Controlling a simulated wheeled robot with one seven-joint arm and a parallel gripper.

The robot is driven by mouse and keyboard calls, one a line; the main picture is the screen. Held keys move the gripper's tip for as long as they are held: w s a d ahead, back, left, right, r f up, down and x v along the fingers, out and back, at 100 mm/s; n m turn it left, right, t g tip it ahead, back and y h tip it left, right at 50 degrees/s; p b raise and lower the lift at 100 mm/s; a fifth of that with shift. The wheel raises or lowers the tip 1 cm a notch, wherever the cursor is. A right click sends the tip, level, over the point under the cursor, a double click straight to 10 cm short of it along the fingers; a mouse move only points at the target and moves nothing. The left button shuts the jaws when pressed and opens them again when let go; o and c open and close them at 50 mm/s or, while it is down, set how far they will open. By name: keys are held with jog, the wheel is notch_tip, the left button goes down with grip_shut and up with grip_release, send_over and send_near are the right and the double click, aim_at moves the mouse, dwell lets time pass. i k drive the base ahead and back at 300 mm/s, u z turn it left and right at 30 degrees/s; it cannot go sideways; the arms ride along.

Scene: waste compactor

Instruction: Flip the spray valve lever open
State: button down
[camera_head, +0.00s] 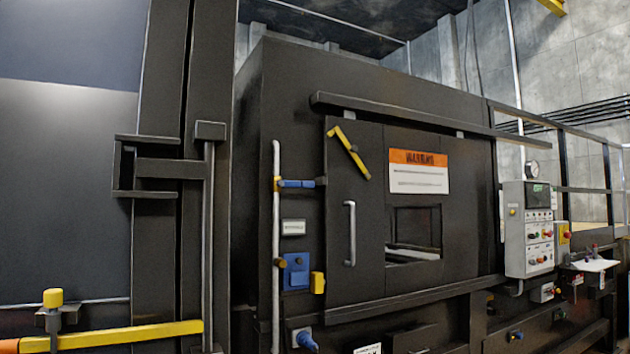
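A blue lever (297,183) sticks out to the right, roughly level, from a pale vertical pipe (276,240) at the left of the compactor's front. It looks like the spray valve lever, but the small label (293,227) below it is too small to read. A yellow fitting (277,184) sits where the lever meets the pipe. My gripper is not in view, so its state and its distance from the lever do not show.
The dark sliding door (356,270) has a grey handle (349,233) and a yellow slanted bar (348,152). A blue box (296,272) sits beside the lower pipe. A control panel (528,229) hangs at right. A yellow horizontal bar (130,335) crosses the lower left, before dark posts.

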aim_at(304, 184)
jog(key=z, duration=0.5)
jog(key=i, duration=1.5)
jog(key=u, duration=0.9)
